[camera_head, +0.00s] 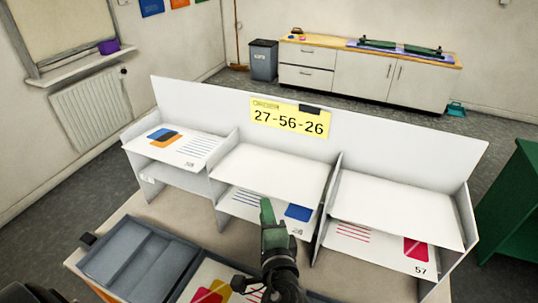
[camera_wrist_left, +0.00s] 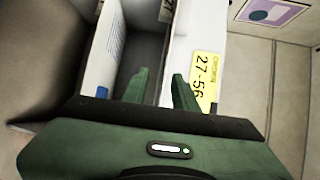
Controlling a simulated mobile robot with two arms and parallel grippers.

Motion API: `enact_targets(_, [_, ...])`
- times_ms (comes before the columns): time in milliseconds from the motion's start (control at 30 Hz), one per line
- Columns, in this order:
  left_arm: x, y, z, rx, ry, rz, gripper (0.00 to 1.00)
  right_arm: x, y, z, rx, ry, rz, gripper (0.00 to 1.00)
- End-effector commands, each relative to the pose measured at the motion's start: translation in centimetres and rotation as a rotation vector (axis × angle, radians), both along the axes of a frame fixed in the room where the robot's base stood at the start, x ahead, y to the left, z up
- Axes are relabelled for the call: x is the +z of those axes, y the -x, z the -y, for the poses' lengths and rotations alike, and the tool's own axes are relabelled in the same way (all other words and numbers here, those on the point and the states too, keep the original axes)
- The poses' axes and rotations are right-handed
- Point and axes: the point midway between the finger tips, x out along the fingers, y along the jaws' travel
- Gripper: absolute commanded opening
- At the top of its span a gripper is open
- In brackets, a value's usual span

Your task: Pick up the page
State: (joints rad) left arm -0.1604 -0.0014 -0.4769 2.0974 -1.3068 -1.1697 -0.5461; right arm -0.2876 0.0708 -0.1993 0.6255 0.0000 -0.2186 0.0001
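Several pages are in the head view. One with blue and orange shapes (camera_head: 187,149) lies on the upper left shelf of the white sorter. One with a blue shape (camera_head: 298,212) lies in the lower middle compartment, and one with a red shape (camera_head: 415,247) and "57" in the lower right. Another page with red and yellow shapes (camera_head: 208,294) lies at the bottom edge, partly cut off and hidden by my arm. My left gripper (camera_head: 266,205) is before the middle compartment. In the left wrist view its fingers (camera_wrist_left: 161,90) are apart, with nothing seen between them. My right gripper is not in view.
The white sorter (camera_head: 235,102) has dividers and two shelf levels; its upper middle and right shelves look empty. A yellow sign (camera_head: 290,118) reads 27-56-26. A grey tray (camera_head: 140,262) stands on the table at lower left. A green cabinet (camera_head: 515,205) stands at right.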

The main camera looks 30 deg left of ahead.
Motion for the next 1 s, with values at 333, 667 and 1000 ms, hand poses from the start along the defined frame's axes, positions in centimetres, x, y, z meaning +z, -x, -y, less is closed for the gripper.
enact_targets(333, [0.4,-2.8,-1.4,-0.007,-0.037,0.008,0.28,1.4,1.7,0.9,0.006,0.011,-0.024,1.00])
enact_targets(667, [-0.7,-6.5,-3.6,-0.008,-0.032,0.009,0.28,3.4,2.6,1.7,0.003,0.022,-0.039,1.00])
enact_targets(1000, [-1.0,-6.7,-3.8,-0.007,-0.029,0.008,0.12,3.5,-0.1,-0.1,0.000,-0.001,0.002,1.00])
